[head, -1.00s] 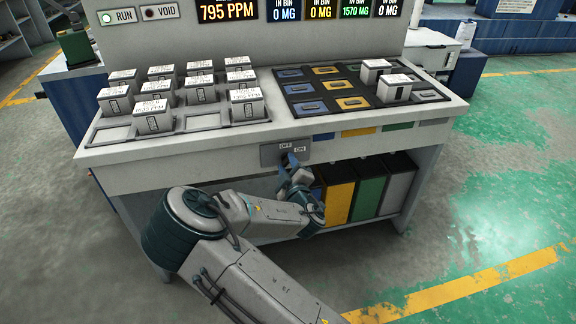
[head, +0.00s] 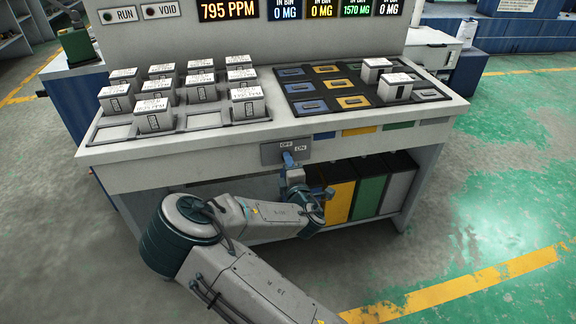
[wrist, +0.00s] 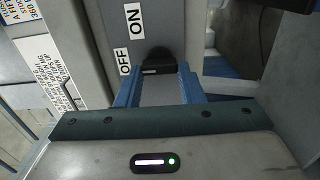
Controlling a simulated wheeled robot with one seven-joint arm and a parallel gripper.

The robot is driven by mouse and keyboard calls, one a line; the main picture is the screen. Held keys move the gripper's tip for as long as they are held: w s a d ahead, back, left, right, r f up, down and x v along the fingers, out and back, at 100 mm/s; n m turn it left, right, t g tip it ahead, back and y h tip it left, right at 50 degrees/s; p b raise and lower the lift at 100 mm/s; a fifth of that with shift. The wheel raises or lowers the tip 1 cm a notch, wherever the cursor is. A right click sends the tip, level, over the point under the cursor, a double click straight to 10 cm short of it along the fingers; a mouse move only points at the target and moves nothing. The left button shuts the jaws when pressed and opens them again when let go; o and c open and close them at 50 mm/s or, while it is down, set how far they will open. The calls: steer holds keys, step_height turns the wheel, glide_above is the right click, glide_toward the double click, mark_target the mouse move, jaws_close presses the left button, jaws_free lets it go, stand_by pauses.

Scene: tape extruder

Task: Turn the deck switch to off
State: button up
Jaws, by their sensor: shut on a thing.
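The deck switch's grey plate (head: 270,154), with OFF and ON labels, is on the front of the bench below the deck edge. In the wrist view the black switch knob (wrist: 158,60) sits beside the OFF and ON labels. My gripper (wrist: 158,78) has its two blue fingers on either side of the knob, shut on it. In the head view my gripper (head: 289,160) reaches up to the plate from below and hides the knob. Which label the knob points at is hard to tell. The RUN lamp (head: 109,16) on the back panel is dark.
The bench top (head: 120,156) holds a tray of several white labelled boxes at left and a dark coloured-slot rack (head: 345,88) with two boxes at right. Coloured bins (head: 370,185) stand under the bench, right of my gripper. Floor at right is clear.

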stand_by(0.4)
steer(key=o, duration=1)
steer(key=p+v, duration=0.4)
steer(key=v, duration=0.9)
steer(key=shift+s+d, duration=0.1)
steer(key=shift+s, duration=0.3)
